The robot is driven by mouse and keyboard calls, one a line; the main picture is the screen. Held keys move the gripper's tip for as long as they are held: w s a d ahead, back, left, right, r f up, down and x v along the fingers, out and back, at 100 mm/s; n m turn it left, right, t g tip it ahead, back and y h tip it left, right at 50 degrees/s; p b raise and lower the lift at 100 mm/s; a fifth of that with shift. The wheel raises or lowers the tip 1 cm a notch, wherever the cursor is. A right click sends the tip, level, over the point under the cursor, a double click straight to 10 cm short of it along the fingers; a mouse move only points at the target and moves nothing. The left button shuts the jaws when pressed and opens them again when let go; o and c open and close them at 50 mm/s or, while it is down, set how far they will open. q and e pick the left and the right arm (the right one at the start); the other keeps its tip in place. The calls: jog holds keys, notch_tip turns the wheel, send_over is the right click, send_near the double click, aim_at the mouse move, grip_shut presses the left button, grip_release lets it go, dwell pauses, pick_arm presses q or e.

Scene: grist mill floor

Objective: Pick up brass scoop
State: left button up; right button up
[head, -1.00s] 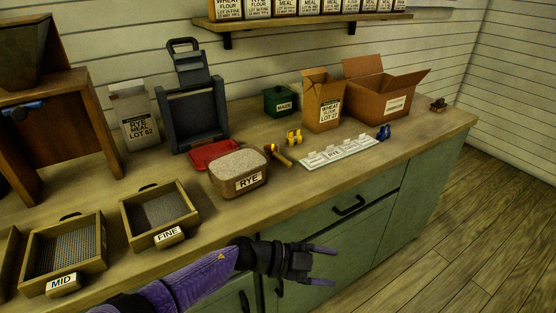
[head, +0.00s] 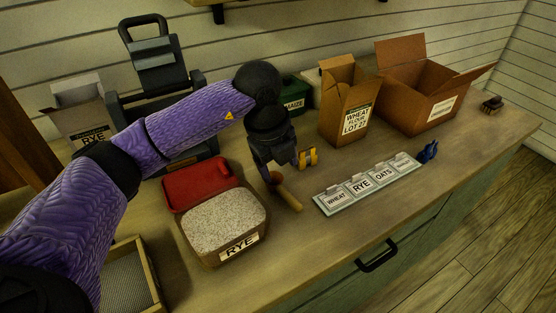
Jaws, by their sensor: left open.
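The brass scoop appears to be the small item with a wooden handle (head: 289,198) lying on the counter, just right of the rye tub. Its rounded brownish end points up and back, partly hidden under my gripper. My left gripper (head: 277,166) is open and points down right over that end. I cannot tell whether its fingers touch the scoop. My right gripper is not in view.
A label strip (head: 340,198) is to the right.

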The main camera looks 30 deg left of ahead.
aim_at(283, 190)
pick_arm(q)
jog(key=f+b, duration=0.1)
jog(key=f, duration=0.2)
jog(key=w+f+b, duration=0.1)
jog(key=f+b, duration=0.1)
jog(key=f, duration=0.1)
jog(key=w+f+b, duration=0.1)
jog(key=f, duration=0.2)
jog(key=shift+a+f, duration=0.1)
jog(key=shift+w+f, duration=0.1)
jog(key=shift+f, duration=0.2)
jog(key=shift+r, duration=0.2)
jog(key=shift+c, duration=1.3)
grip_shut()
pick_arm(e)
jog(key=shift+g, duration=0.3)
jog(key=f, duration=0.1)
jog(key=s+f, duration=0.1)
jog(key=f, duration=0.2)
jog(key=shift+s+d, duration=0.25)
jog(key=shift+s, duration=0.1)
